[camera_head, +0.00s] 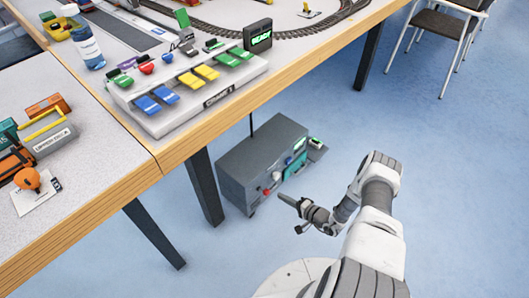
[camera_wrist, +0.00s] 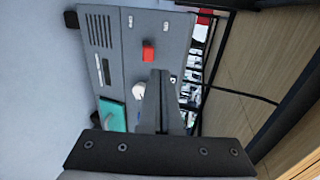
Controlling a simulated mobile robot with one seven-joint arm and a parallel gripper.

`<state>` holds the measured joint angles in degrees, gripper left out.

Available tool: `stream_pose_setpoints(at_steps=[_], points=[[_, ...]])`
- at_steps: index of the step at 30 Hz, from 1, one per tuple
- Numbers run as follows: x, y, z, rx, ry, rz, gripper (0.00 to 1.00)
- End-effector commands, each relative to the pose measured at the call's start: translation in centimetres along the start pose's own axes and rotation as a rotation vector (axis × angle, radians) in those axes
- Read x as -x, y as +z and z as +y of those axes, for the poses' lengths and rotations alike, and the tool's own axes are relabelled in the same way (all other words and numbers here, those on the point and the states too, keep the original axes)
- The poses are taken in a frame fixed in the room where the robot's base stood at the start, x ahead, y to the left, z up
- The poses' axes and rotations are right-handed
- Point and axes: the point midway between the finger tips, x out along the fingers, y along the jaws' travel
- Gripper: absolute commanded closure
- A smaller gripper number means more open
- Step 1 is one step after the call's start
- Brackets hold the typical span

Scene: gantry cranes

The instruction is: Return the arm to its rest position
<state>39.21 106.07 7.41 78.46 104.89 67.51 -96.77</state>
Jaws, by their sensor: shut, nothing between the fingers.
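My gripper (camera_head: 288,200) is low beside the table, in front of a grey control cabinet (camera_head: 240,170) that stands on the floor under the table edge. Its fingers also show in the wrist view (camera_wrist: 160,95), pressed together with nothing between them. My arm is bent, with the forearm folded over my base at the lower right of the head view. In the wrist view the cabinet front (camera_wrist: 120,45) lies beyond the fingertips, with a red button (camera_wrist: 148,52), a white knob (camera_wrist: 138,90) and a teal part (camera_wrist: 112,115). I cannot tell the exact gap to the cabinet.
The table (camera_head: 190,137) runs diagonally above the cabinet. It bears a console with coloured switches (camera_head: 190,95), a READY display (camera_head: 258,36), a bottle (camera_head: 88,45) and toy track (camera_head: 280,35). Dark table legs (camera_head: 205,187) stand nearby. Blue floor (camera_head: 460,190) is clear at right; a chair (camera_head: 445,35) stands behind.

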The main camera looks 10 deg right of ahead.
Motion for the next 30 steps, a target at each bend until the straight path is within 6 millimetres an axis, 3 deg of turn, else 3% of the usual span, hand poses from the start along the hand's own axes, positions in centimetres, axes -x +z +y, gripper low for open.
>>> stream_pose_setpoints(at_steps=[1, 7, 14, 22, 30], points=[[0.6, 0.7, 0.8, -0.005, 0.019, -0.013, 1.00], [0.7, 0.8, 0.7, -0.007, 0.020, -0.014, 1.00], [1.1, 0.2, -2.7, 0.004, 0.015, -0.035, 1.00], [0.2, -1.4, -12.2, 0.078, 0.019, -0.222, 1.00], [0.8, -0.6, -23.0, 0.173, 0.085, -0.425, 1.00]])
